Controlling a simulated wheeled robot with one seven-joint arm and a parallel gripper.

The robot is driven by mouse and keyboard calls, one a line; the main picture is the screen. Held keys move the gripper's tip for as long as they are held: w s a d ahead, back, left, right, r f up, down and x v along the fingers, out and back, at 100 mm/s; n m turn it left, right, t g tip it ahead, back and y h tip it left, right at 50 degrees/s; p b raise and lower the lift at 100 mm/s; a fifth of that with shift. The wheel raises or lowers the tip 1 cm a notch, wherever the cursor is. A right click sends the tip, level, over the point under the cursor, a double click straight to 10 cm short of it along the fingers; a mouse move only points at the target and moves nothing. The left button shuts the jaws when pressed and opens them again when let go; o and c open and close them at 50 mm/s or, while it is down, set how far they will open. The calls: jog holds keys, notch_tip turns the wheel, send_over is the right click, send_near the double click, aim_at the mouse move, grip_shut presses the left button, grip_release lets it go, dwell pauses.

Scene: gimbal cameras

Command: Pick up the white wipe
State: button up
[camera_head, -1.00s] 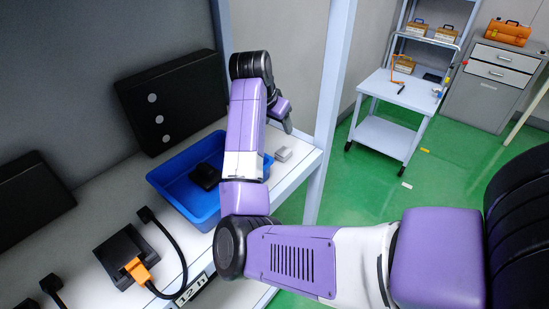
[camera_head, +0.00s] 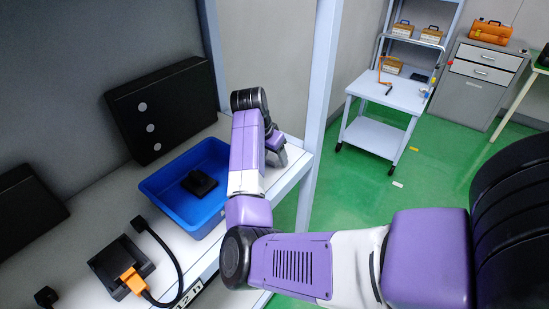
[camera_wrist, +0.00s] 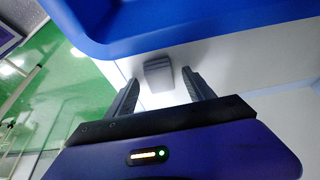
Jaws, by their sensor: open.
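In the head view my gripper (camera_head: 276,156) is low over the shelf's right end, to the right of the blue tray. There the wipe is hidden behind my gripper. I cannot tell the exact height of the fingers above the shelf.
The blue tray (camera_head: 160,184) holds a black object (camera_head: 199,183) and its wall is close to my gripper. A grey upright post (camera_head: 318,100) stands just right of it. A black box (camera_head: 160,108) stands behind. A black holder with an orange plug (camera_head: 132,281) is at front left.

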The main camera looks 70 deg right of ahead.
aim_at(274, 158)
grip_shut()
jog(key=shift+r, duration=0.1)
dwell(0.3)
notch_tip(274, 158, up, 20)
jog(key=b, duration=0.1)
jog(key=shift+b, duration=0.35)
jog(key=c, duration=0.9)
grip_release()
jog(key=c, duration=0.4)
jog(key=shift+a, duration=0.1)
